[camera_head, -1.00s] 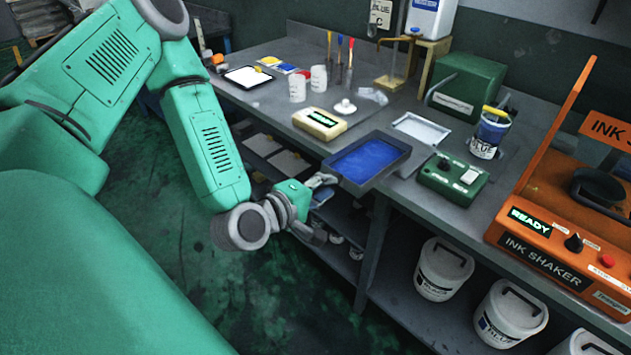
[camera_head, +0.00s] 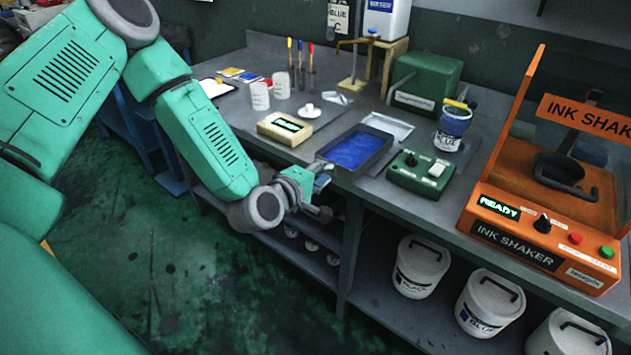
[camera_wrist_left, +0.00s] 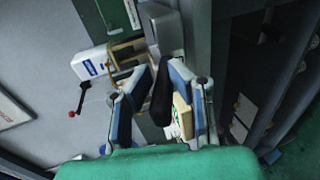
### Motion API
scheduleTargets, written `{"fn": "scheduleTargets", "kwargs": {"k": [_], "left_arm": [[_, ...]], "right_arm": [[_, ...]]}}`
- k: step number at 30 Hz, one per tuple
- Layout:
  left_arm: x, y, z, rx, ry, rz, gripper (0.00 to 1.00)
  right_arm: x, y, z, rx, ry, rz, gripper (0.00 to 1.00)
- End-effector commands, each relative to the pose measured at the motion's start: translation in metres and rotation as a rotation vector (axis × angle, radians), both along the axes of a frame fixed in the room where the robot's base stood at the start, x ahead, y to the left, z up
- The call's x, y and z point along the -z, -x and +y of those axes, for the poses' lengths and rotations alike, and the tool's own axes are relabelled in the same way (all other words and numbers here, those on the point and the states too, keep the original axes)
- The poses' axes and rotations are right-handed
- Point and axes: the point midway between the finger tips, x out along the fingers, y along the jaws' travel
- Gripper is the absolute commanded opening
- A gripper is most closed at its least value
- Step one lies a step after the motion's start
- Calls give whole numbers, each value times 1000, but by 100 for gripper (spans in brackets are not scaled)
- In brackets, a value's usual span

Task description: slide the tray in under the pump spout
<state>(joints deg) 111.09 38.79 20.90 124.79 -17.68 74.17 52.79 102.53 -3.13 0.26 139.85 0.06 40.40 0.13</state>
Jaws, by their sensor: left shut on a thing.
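The tray (camera_head: 381,163) is dark and shallow with blue ink in it. It lies at the bench's front edge, between a cream display box and a green control box. My left gripper (camera_head: 323,176) is at the tray's near left corner, shut on its dark handle. In the left wrist view the black handle (camera_wrist_left: 162,98) sits between the two fingers. The pump spout (camera_head: 352,42) is a thin brass-coloured pipe further back, beside a white jug (camera_head: 393,20) on a wooden stand. The tray stands in front of it, apart. My right gripper is not in view.
The cream display box (camera_head: 287,128) is left of the tray and the green control box (camera_head: 422,174) right. A pale flat frame (camera_head: 390,125) lies behind the tray's right side. A blue ink can (camera_head: 452,130) and orange ink shaker (camera_head: 540,220) stand farther right.

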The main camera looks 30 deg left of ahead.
Motion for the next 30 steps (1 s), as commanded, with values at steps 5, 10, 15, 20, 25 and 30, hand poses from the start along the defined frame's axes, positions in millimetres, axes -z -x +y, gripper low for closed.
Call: {"fn": "scheduleTargets", "kwargs": {"k": [5,10,15,20,25,30], "left_arm": [[3,-19,-1,-1,0,-2,0],[4,-36,-2,-1,0,-2,0],[5,-53,-4,-1,0,-2,0],[7,-68,-5,-1,-1,-1,0],[8,-84,-6,-1,0,-1,0],[9,-95,-7,-1,0,0,0]], "right_arm": [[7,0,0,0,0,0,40],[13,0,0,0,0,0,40],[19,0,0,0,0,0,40],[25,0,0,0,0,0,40],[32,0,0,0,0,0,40],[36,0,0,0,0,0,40]]}}
